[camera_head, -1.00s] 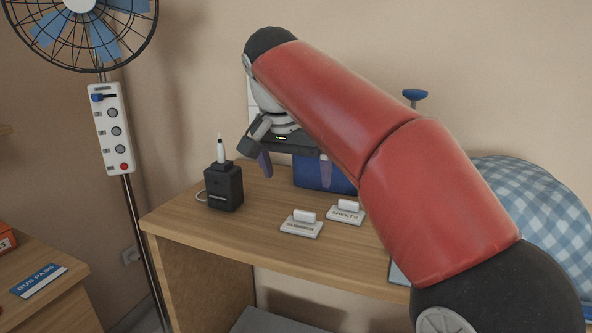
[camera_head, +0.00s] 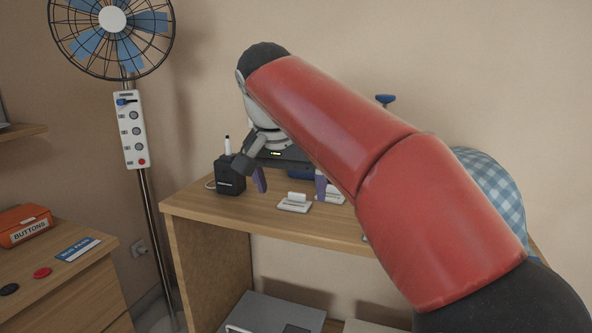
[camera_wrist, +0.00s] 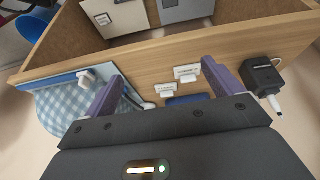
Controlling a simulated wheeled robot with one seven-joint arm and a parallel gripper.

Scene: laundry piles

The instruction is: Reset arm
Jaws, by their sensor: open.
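My gripper (camera_head: 291,184) hangs from my red arm above the wooden desk, its two purple fingers apart. In the wrist view my gripper (camera_wrist: 163,75) has nothing between its fingers that it holds. Small white tag holders (camera_head: 295,202) lie on the desktop below and between the fingers in the head view. They also show in the wrist view (camera_wrist: 187,73). Part of a blue object (camera_head: 299,173) behind the gripper is hidden by my arm.
A black box with a white pen-like stick (camera_head: 231,178) stands on the desk (camera_head: 215,216), left of my gripper. A standing fan (camera_head: 112,20) is at the left. A blue checked cloth heap (camera_head: 495,185) is at the right, partly behind my arm.

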